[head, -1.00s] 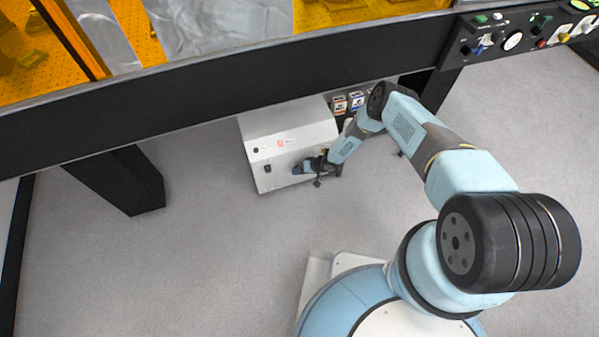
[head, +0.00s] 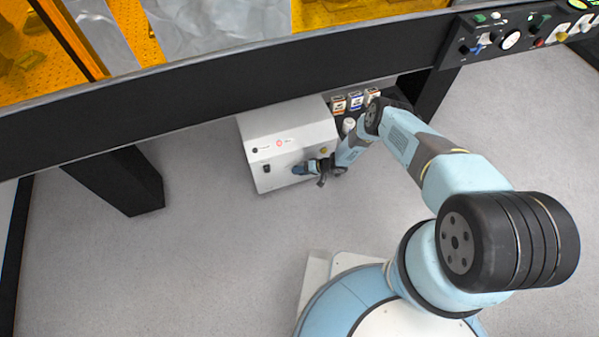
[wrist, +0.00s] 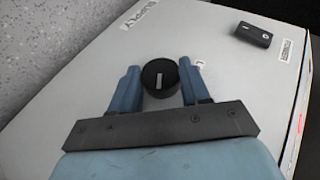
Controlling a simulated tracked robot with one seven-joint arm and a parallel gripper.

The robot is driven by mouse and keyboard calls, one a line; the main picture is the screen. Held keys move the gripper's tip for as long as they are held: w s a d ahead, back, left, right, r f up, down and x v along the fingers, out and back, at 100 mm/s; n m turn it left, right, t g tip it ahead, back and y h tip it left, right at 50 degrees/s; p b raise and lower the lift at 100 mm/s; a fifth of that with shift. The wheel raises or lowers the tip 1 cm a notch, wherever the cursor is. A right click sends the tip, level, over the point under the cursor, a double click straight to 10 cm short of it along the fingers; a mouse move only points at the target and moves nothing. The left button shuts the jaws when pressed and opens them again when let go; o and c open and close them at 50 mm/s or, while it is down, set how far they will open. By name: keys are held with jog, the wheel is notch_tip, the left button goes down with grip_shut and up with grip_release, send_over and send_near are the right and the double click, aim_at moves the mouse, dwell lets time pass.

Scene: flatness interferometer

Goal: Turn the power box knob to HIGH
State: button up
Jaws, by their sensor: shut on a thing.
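The power box (head: 290,140) is a light grey cabinet on the floor below the table. It also fills most of the wrist view (wrist: 80,110). Its knob (wrist: 160,79) is round and black with a white pointer line, which runs nearly upright in the wrist view. My gripper (wrist: 160,72) has its two blue fingers on either side of the knob, shut on it. A letter "L" shows beside the right finger; other knob labels are hidden or unreadable. In the head view my gripper (head: 300,168) is at the box's front face and covers the knob.
A black rocker switch (wrist: 253,35) and a "SUPPLY" label (wrist: 138,16) are on the same face. Small labelled containers (head: 355,101) stand right of the box. The dark table edge (head: 220,85) runs above, with a table leg (head: 120,180) left. Open floor lies in front.

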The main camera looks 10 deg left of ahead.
dwell(0.3)
jog(key=o, duration=1.1)
jog(key=shift+c, duration=0.2)
jog(key=s+v, duration=0.1)
jog(key=v, duration=1.2)
jog(key=shift+w+d+r, duration=0.2)
jog(key=shift+w+d, duration=0.15)
jog(key=shift+w, duration=0.1)
